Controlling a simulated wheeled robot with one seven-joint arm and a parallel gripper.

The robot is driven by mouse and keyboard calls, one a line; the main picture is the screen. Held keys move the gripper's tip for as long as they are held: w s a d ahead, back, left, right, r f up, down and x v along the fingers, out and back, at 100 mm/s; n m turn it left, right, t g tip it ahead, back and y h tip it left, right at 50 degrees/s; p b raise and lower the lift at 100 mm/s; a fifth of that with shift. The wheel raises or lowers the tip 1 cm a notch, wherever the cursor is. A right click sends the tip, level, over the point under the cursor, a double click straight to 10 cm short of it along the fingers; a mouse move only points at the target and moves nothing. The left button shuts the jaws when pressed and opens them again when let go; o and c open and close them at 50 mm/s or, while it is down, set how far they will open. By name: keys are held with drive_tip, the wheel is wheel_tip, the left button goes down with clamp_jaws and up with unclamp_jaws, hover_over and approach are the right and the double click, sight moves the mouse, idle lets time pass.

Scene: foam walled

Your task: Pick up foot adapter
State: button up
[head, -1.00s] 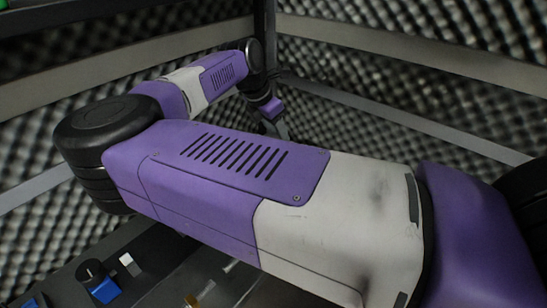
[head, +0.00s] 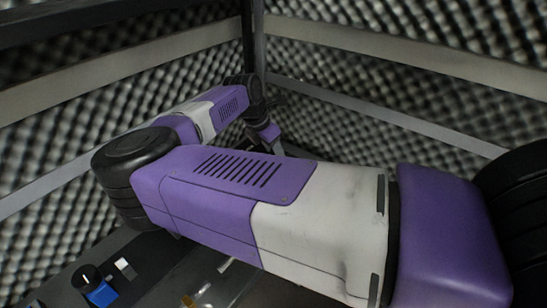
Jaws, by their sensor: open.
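My gripper (head: 276,147) is at the far end of my purple and white arm, near the back corner of the foam walls. It is small and partly hidden behind my arm, with a light grey finger showing at its tip. I see nothing between its fingers. I cannot make out the foot adapter for certain. A small brass-coloured piece (head: 187,300) lies low in the picture, beneath my arm, too small to identify. My gripper is well apart from it.
A blue block with a black knob (head: 98,288) and a small white block (head: 125,268) sit on the dark surface at the lower left. Foam walls (head: 400,70) with grey rails (head: 400,122) close in behind. My arm hides much of the middle.

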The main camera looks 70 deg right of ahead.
clamp_jaws()
drive_tip(key=shift+r, duration=0.1)
wheel_tip(320, 180, up, 9)
drive_tip(key=shift+f+b, duration=0.1)
drive_tip(key=shift+b, duration=0.55)
drive_tip(key=shift+r, duration=0.55)
